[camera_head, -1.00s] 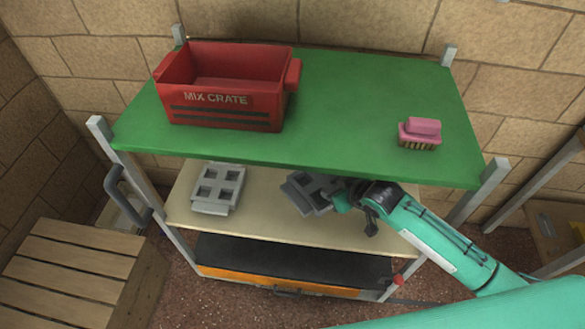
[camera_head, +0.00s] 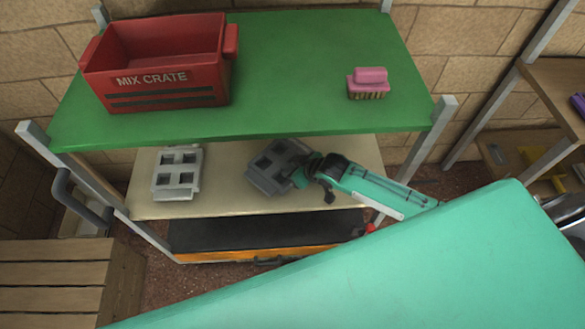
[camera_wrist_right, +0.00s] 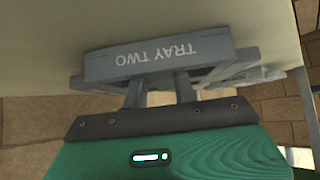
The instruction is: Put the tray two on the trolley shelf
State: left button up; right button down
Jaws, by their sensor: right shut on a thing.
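The dark grey tray two (camera_head: 268,168) is at the trolley's cream middle shelf (camera_head: 222,195), right of centre. Its label "TRAY TWO" shows upside down in the right wrist view (camera_wrist_right: 158,58). My right gripper (camera_head: 303,172) is shut on the tray's near right side; its fingers also show against the tray in the right wrist view (camera_wrist_right: 160,90). The tray looks turned at an angle. I cannot tell whether it rests on the shelf or is just above it. A lighter grey tray (camera_head: 177,173) sits on the same shelf at the left. My left gripper is not in view.
The green top shelf (camera_head: 290,80) overhangs the middle shelf. It bears a red mix crate (camera_head: 160,80) and a pink brush (camera_head: 368,82). A black and orange lower level (camera_head: 250,240) lies below. A wooden crate (camera_head: 50,275) stands at left, a wooden rack (camera_head: 545,80) at right.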

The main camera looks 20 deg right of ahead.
jog(key=c, duration=1.1)
grip_release()
jog(key=v, duration=1.2)
